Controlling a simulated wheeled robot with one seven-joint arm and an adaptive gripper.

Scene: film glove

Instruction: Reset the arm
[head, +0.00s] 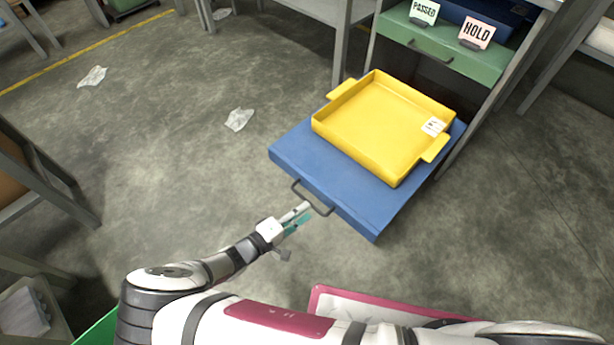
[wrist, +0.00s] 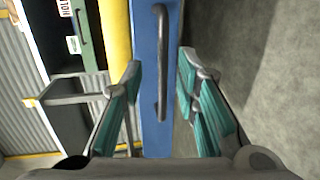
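My gripper (head: 300,217) is at the front of the pulled-out blue drawer (head: 297,161), close to its dark bar handle (head: 312,198). In the wrist view my gripper (wrist: 162,75) is open, with its teal finger pads apart on either side of the handle (wrist: 162,62) and the blue drawer front (wrist: 146,135). The handle lies between the fingers, and neither finger appears to touch it.
A green drawer (head: 440,48) with PASSED (head: 424,12) and HOLD (head: 477,32) signs is above, in the cabinet. Crumpled sheets (head: 239,119) lie on the open concrete floor to the left. Grey table legs (head: 60,195) stand at the far left.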

